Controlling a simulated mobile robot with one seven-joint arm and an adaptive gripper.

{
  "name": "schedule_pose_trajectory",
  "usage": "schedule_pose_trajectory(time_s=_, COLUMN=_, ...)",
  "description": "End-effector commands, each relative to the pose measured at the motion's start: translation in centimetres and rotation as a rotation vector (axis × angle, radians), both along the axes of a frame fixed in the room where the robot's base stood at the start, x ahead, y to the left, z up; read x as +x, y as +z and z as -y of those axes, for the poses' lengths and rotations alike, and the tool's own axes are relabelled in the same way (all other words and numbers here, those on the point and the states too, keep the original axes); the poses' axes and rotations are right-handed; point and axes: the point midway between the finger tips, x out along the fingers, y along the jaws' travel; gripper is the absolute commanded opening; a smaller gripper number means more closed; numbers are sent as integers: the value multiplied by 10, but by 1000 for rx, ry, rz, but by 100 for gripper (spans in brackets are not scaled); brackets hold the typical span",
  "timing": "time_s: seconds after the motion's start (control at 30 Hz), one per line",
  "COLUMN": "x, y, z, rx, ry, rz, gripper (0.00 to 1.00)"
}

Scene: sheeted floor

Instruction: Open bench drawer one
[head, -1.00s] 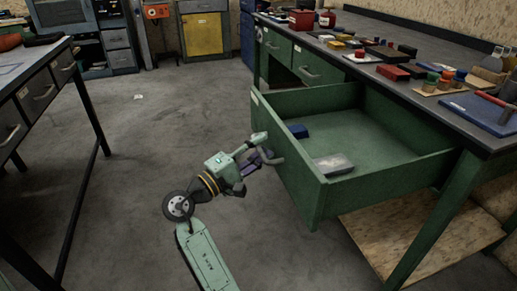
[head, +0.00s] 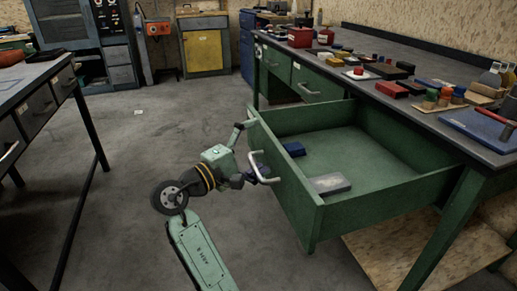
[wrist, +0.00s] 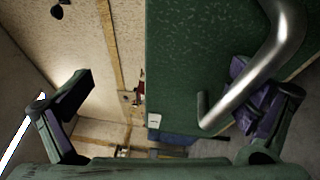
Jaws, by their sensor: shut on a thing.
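The green bench drawer (head: 290,195) is pulled far out from under the dark bench top, and its inside shows. Its metal bar handle (head: 251,160) is on the front panel. My gripper (head: 259,171) is at this handle, outside the drawer. In the wrist view, the curved silver handle (wrist: 265,75) crosses in front of the right finger pad, against the green panel (wrist: 195,55). The left finger (wrist: 75,95) stands apart from the bar in that view. A blue block (head: 293,149) and a grey block (head: 330,184) lie in the drawer.
The bench top (head: 400,62) carries several boxes, jars and tools. Two shut green drawers sit farther back along the bench. Another table (head: 38,82) with drawers stands at the left.

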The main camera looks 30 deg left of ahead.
Motion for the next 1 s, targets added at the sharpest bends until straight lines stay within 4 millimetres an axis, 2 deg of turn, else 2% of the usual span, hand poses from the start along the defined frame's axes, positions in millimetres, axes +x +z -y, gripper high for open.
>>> schedule_pose_trajectory(time_s=0.03, x=-3, y=16, z=1, rx=3, ry=0, rz=25, gripper=78)
schedule_pose_trajectory(time_s=0.9, x=-59, y=4, z=-21, rx=3, ry=11, rz=24, gripper=66)
schedule_pose_trajectory(time_s=0.97, x=-62, y=2, z=-22, rx=4, ry=10, rz=24, gripper=47)
schedule_pose_trajectory(time_s=1.0, x=-65, y=1, z=-23, rx=3, ry=8, rz=22, gripper=32)
